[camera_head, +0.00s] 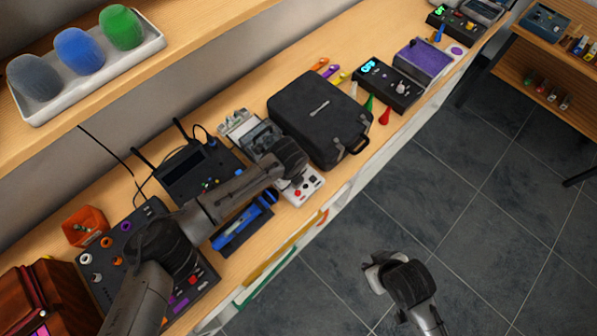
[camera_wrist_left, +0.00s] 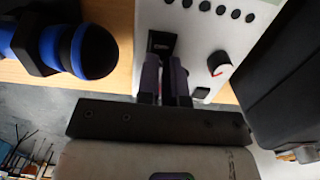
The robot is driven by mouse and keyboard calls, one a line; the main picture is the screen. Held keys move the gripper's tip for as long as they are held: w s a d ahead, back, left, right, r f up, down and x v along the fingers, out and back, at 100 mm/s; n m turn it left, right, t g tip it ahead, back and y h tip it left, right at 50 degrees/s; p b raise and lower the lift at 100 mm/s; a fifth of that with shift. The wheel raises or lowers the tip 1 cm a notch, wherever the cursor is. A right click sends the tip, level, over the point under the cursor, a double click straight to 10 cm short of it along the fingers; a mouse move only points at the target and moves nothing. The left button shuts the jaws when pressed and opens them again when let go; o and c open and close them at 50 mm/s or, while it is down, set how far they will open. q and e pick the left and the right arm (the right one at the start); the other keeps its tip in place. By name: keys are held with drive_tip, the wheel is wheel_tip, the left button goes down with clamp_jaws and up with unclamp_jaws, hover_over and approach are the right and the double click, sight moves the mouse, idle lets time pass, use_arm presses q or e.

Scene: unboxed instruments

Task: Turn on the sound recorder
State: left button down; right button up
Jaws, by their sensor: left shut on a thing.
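The white device (camera_head: 308,188), seemingly the sound recorder, lies near the front edge of the bench, partly hidden under my left wrist. In the left wrist view its white panel (camera_wrist_left: 205,35) has a row of black round buttons, a knob with a red mark (camera_wrist_left: 217,63) and a black switch (camera_wrist_left: 162,42). My left gripper (camera_wrist_left: 165,75) is over this panel, its two fingers closed together at the switch; the tips partly hide it. In the head view the left fingertips are hidden behind the wrist. My right gripper (camera_head: 374,272) hangs empty over the floor, away from the bench.
A black case (camera_head: 315,110) stands close to the right of the device. A blue tool in a dark tray (camera_head: 240,228) lies to its left. A black router-like box (camera_head: 200,170) is behind. A shelf with a tray of three coloured objects (camera_head: 140,58) overhangs the upper left.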

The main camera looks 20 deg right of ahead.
use_arm(q)
drive_tip(key=shift+a+f, duration=0.45)
drive_tip(key=shift+f, duration=0.3)
drive_tip(key=shift+w+a, duration=0.2)
drive_tip(key=shift+w, duration=0.15)
drive_tip(key=shift+r, duration=0.15)
drive_tip(key=r+p, duration=0.1)
drive_tip(key=r, duration=0.1)
drive_tip(key=r+p, duration=0.2)
drive_tip(key=d+r+p, duration=0.1)
drive_tip(key=p, duration=0.1)
drive_tip(key=shift+s+r, duration=0.25)
drive_tip(key=shift+r, duration=0.15)
wheel_tip(320, 180, up, 9)
drive_tip(key=b, duration=0.1)
drive_tip(key=shift+s+d+r, duration=0.2)
drive_tip(key=shift+s+d, duration=0.15)
drive_tip(key=shift+d, duration=0.05)
